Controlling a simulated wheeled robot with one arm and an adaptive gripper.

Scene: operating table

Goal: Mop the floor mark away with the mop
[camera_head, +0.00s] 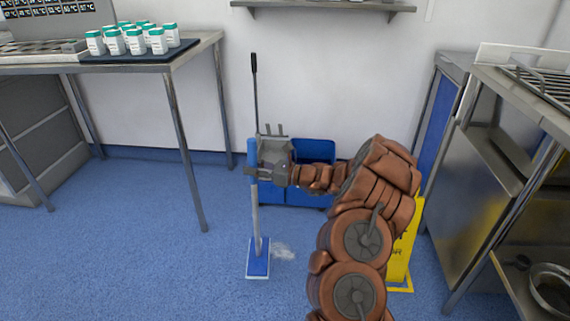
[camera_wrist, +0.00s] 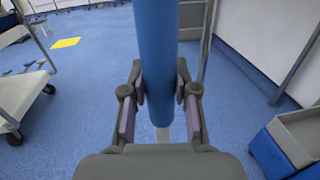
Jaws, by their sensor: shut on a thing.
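The mop has a blue grip, a pale pole (camera_head: 255,210) and a flat blue head (camera_head: 258,268) that rests on the floor. The pole stands close to upright. A pale whitish floor mark (camera_head: 283,252) lies just right of the mop head, touching or very near it. My gripper (camera_head: 252,172) is shut on the mop's blue grip, which also shows between the fingers in the wrist view (camera_wrist: 157,60). The mop head and the mark are not visible in the wrist view.
A blue bucket (camera_head: 310,152) stands by the back wall behind my arm. A yellow floor sign (camera_head: 403,250) is right of my arm. A table (camera_head: 150,68) with several white bottles is at left, a metal shelf unit (camera_head: 500,170) at right. Floor left of the mop is clear.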

